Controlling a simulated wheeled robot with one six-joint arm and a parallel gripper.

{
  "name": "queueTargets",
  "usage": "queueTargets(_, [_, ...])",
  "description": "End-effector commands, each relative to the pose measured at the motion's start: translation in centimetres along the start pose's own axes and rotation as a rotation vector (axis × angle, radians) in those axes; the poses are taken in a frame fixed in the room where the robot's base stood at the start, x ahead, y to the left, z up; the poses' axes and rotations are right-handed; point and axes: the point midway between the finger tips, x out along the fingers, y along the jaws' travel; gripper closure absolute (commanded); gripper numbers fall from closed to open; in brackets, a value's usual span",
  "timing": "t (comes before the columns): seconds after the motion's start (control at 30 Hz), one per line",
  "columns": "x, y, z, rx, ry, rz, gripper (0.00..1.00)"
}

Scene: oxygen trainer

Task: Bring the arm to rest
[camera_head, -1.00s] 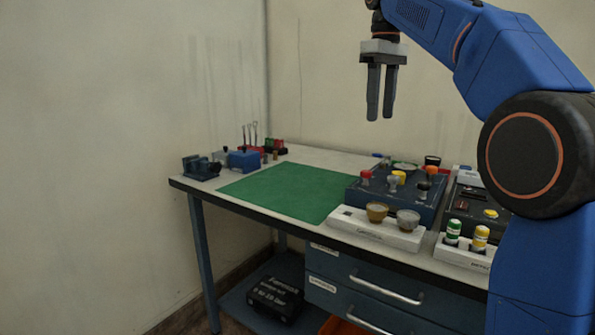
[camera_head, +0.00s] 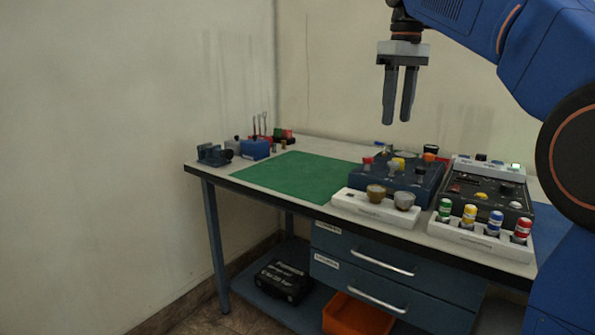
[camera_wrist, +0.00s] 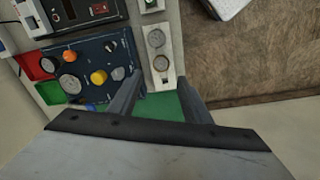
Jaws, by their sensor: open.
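My gripper (camera_head: 399,122) hangs in the air above the workbench (camera_head: 240,186), its two fingers pointing down and apart with nothing between them. In the wrist view the fingers of my gripper (camera_wrist: 160,93) are also spread, over the bench's front edge and green mat. My blue arm reaches in from the right of the head view. No object touches the gripper.
The green mat (camera_head: 298,178) is bare. Right of it stand a blue panel (camera_head: 425,192) with knobs, a white block (camera_head: 350,203) with two round pieces, and a rack (camera_head: 475,240) of coloured cylinders. A small vise (camera_head: 214,155) stands at the left end.

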Motion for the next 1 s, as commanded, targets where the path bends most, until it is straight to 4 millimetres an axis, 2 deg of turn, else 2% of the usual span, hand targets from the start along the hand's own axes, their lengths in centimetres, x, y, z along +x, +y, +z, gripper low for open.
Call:
queueTargets(0.27, [2.7,-1.4,4.1,0.086,0.045,0.024,0.56])
queueTargets(0.47, [6.6,-3.1,8.7,0.182,0.095,0.048,0.56])
queueTargets(0.77, [14.3,-6.1,15.6,0.324,0.176,0.079,0.56])
queueTargets(1.0, [21.9,-9.0,21.3,0.435,0.244,0.099,0.56])
